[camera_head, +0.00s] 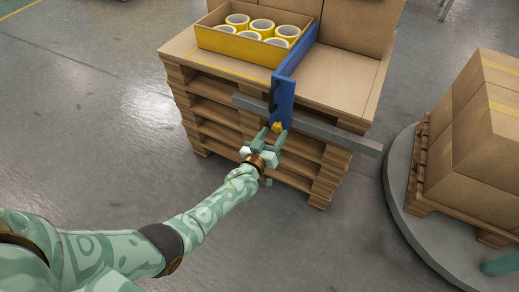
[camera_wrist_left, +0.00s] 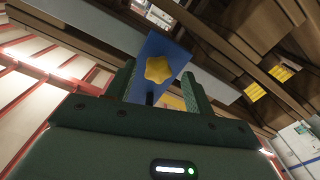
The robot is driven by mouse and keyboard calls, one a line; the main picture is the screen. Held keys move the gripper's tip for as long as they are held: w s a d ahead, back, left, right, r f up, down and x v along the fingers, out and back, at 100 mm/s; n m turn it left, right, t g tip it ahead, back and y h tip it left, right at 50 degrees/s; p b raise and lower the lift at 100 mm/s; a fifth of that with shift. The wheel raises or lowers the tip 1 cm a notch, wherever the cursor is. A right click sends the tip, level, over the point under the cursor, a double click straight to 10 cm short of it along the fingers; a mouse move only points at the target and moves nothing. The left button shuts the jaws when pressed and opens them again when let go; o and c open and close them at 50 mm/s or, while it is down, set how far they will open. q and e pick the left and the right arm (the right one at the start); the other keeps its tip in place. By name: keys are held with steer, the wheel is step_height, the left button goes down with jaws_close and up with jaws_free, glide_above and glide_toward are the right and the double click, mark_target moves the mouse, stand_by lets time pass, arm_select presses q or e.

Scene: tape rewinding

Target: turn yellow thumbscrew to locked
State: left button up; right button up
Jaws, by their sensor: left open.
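The yellow thumbscrew (camera_head: 278,127) sits at the near lower end of a blue bracket (camera_head: 284,95). In the left wrist view the thumbscrew (camera_wrist_left: 159,70) is a star-shaped knob on the blue face of the bracket. My left gripper (camera_head: 271,137) is open just in front of the thumbscrew, and its two fingers (camera_wrist_left: 163,88) stand apart on either side of the knob in the wrist view. I see no clear contact, and the frames do not show a locked mark.
A grey bar (camera_head: 335,133) runs across the pallet stack (camera_head: 205,127) by the bracket. Boxes (camera_head: 475,145) stand on a round grey platform (camera_head: 397,190) at right. The floor at left is clear.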

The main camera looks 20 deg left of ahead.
arm_select(q)
steer(key=s+p, duration=0.5)
steer(key=s, duration=1)
steer(key=shift+a, duration=0.25)
arm_select(e)
steer(key=shift+m+t+y, duration=0.3)
steer(key=shift+m+y, duration=0.2)
steer(key=shift+m, duration=0.2)
steer(key=s+a+r, duration=0.2)
steer(key=a+r, duration=0.1)
steer(key=shift+s+r, duration=0.15)
steer(key=shift+r, duration=0.15)
